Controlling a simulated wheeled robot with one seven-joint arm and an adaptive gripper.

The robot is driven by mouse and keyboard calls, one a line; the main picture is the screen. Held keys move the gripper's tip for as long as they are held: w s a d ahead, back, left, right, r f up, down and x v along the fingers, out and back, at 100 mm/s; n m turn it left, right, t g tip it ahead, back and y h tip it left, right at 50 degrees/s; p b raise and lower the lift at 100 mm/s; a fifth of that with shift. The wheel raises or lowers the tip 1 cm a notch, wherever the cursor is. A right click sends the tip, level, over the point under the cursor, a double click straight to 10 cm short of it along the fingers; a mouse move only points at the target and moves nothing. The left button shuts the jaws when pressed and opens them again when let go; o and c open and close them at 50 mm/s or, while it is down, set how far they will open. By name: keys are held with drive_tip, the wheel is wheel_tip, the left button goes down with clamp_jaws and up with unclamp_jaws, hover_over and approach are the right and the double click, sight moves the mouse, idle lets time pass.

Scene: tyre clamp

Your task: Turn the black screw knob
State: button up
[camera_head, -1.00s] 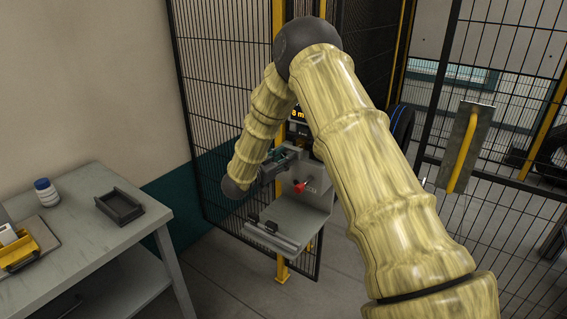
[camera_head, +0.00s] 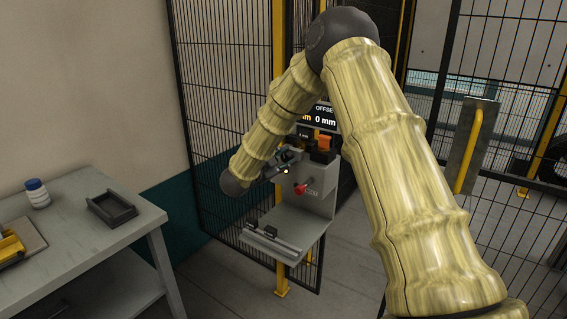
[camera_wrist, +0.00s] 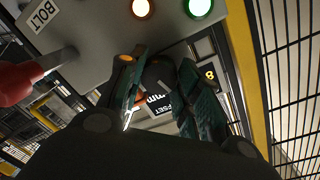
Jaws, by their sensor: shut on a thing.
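In the wrist view the black screw knob (camera_wrist: 157,72) sits between the two dark green fingers of my gripper (camera_wrist: 160,82). The fingers are closed around it, one on each side, and hide part of it. In the head view my gripper (camera_head: 284,160) is small and dark at the grey station panel (camera_head: 321,192). I cannot make out the knob there.
A red knob (camera_head: 300,188) juts from the panel below my gripper; it is close at the left in the wrist view (camera_wrist: 18,80). An offset display (camera_head: 322,118) is above. A grey shelf (camera_head: 300,226) lies below. Mesh fencing stands around; a table (camera_head: 85,235) is at left.

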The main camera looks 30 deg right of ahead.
idle(0.4)
drive_tip(key=o, duration=1)
drive_tip(key=shift+o, duration=0.2)
drive_tip(key=v, duration=1.2)
